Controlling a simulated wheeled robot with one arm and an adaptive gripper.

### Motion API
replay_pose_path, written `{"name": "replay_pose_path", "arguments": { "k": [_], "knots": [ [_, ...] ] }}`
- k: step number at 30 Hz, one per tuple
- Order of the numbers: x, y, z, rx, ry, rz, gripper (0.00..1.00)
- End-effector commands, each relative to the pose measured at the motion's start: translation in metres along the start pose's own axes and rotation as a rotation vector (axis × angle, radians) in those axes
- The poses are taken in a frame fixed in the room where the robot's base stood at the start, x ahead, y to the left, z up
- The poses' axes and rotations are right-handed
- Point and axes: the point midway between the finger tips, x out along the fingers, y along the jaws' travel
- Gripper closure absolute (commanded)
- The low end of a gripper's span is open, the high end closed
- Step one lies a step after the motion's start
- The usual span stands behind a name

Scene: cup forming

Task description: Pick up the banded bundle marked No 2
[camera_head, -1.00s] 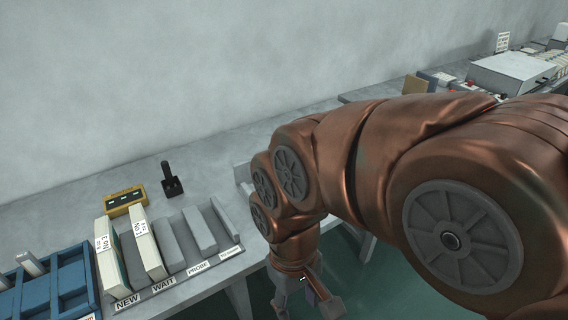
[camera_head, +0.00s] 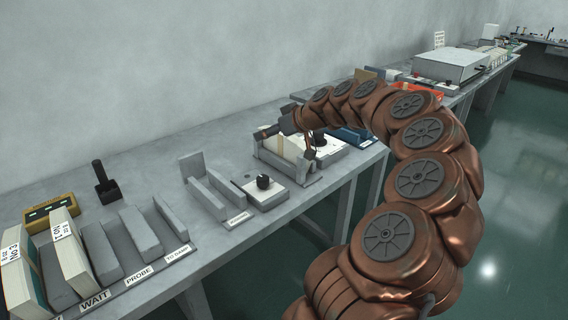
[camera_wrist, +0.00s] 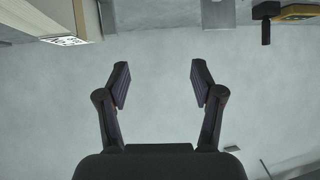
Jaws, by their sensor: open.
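The banded bundle marked No 2 (camera_head: 20,278) is a cream block with a white label. It stands at the far left of the bench in the head view, left of the similar bundle marked No 1 (camera_head: 68,250). My gripper (camera_wrist: 160,82) is open, with nothing between its fingers in the wrist view. In the head view the arm's end is far right of both bundles, beside a grey holder with cream sheets. A cream block with a printed label (camera_wrist: 60,25) shows at the wrist view's top left; I cannot tell which it is.
The bundles stand in a grey rack (camera_head: 150,285) with WAIT and PROBE labels. Behind it are a yellow box (camera_head: 50,211) and a black upright handle (camera_head: 105,182). Grey slotted blocks (camera_head: 204,190) and a black-knobbed device (camera_head: 263,188) stand farther right.

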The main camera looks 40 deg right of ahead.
Motion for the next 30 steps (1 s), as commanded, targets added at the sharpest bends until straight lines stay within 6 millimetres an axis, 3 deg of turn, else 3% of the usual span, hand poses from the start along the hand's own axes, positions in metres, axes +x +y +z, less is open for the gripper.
{"name": "replay_pose_path", "arguments": {
  "k": [1,3,8,20,30],
  "knots": [
    [-0.001,0.033,0.018,0.014,0.022,0.048,0.33],
    [-0.007,0.062,0.030,0.019,0.041,0.096,0.33],
    [-0.014,0.096,0.046,0.023,0.057,0.154,0.33],
    [0.013,0.104,0.043,0.023,0.061,0.162,0.33],
    [0.052,0.108,0.039,0.022,0.059,0.158,0.33]
  ]
}}
